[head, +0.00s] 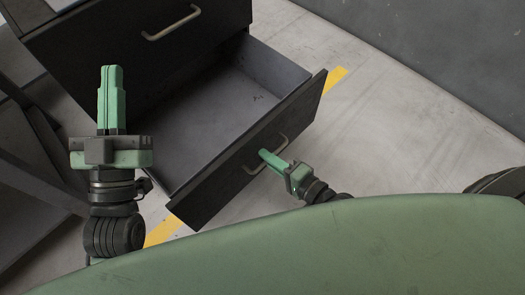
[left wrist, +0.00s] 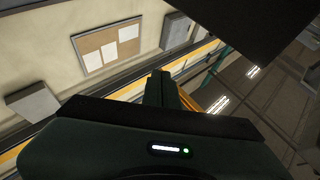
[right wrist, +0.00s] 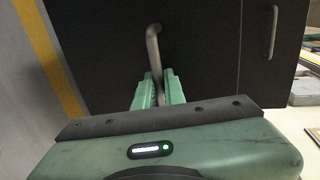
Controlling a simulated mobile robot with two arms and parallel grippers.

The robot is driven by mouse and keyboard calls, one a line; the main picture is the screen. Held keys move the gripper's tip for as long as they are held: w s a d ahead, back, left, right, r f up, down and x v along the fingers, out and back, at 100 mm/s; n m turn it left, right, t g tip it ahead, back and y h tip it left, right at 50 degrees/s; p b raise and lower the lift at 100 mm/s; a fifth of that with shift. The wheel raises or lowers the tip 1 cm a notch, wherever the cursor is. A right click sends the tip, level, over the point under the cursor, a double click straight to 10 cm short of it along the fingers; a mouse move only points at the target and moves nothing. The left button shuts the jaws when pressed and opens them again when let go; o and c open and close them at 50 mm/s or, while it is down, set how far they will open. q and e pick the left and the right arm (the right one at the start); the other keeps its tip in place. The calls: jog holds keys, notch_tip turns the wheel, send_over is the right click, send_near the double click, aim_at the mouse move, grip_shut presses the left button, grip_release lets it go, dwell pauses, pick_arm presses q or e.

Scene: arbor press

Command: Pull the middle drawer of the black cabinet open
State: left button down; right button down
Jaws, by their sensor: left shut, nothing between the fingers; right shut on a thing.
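The black cabinet (head: 95,55) stands at the upper left of the head view. Its middle drawer (head: 240,90) is pulled well out, and its inside looks empty. The drawer's metal handle (head: 250,168) is on the front panel; it also shows in the right wrist view (right wrist: 152,45). My right gripper (head: 264,155) is at this handle, shut on it, with the handle bar between its fingers in the right wrist view (right wrist: 157,90). My left gripper (head: 111,70) is shut and empty, pointing up, left of the open drawer.
Another drawer front with a handle (head: 171,23) sits above the open one and is shut. Dark metal framing (head: 35,165) is at the left. Concrete floor (head: 400,120) with a yellow line (head: 334,79) is clear at the right, up to a grey wall (head: 440,45).

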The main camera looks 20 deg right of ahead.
jog(key=shift+s, duration=0.1)
jog(key=c, duration=1.8)
grip_release()
jog(key=shift+o, duration=0.2)
